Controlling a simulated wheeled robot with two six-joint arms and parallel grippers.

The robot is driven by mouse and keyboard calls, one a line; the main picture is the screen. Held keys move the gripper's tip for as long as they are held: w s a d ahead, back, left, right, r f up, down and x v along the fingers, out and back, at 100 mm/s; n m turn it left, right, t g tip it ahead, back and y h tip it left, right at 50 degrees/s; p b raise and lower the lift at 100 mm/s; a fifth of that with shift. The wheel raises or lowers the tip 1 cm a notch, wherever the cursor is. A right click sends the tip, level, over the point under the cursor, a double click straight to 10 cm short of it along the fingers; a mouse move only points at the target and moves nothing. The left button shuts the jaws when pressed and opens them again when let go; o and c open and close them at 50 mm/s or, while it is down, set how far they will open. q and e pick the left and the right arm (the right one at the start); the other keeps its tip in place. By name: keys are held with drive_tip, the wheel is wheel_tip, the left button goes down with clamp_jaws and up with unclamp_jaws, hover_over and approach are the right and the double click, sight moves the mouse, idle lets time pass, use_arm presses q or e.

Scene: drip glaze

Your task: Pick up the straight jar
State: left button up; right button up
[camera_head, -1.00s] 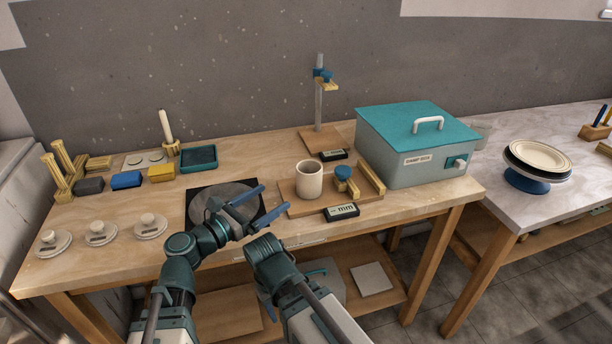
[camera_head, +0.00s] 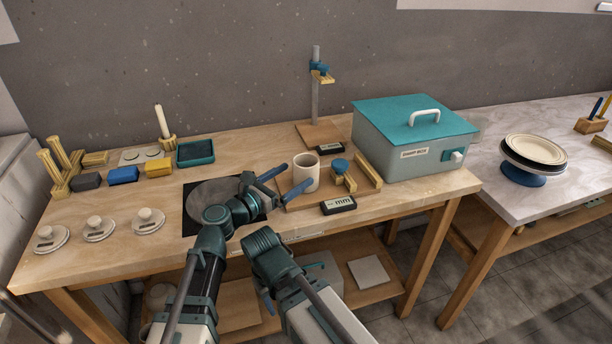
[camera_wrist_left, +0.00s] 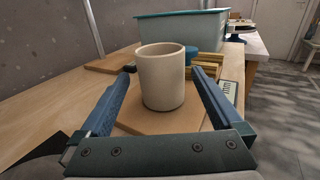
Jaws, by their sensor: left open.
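The straight jar (camera_head: 307,173) is a plain cream cylinder, open at the top. It stands upright on a wooden board near the middle of the bench. My left gripper (camera_head: 279,185) is open, with blue fingers pointing at the jar from its left. In the left wrist view the jar (camera_wrist_left: 162,78) stands ahead, between the lines of the two open fingers (camera_wrist_left: 160,82), and nothing is held. I cannot tell whether a finger touches it. My right arm comes in at the bottom, and its gripper is low near the bench's front edge, mostly hidden.
A blue-topped gauge (camera_head: 341,168) and a wooden fence stand right of the jar, with a digital display (camera_head: 338,205) in front. A teal-lidded box (camera_head: 414,140) is behind right. A stand (camera_head: 316,90) rises behind. A round wheel disc (camera_head: 208,196) lies left.

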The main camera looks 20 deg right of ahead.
sight(297, 174)
use_arm(q)
drive_tip(key=x, duration=0.5)
drive_tip(key=shift+s, duration=0.15)
drive_tip(key=c, duration=1.4)
drive_tip(key=shift+o, duration=0.2)
drive_tip(key=shift+r, duration=0.1)
wheel_tip(297, 174, up, 10)
drive_tip(key=p, duration=1)
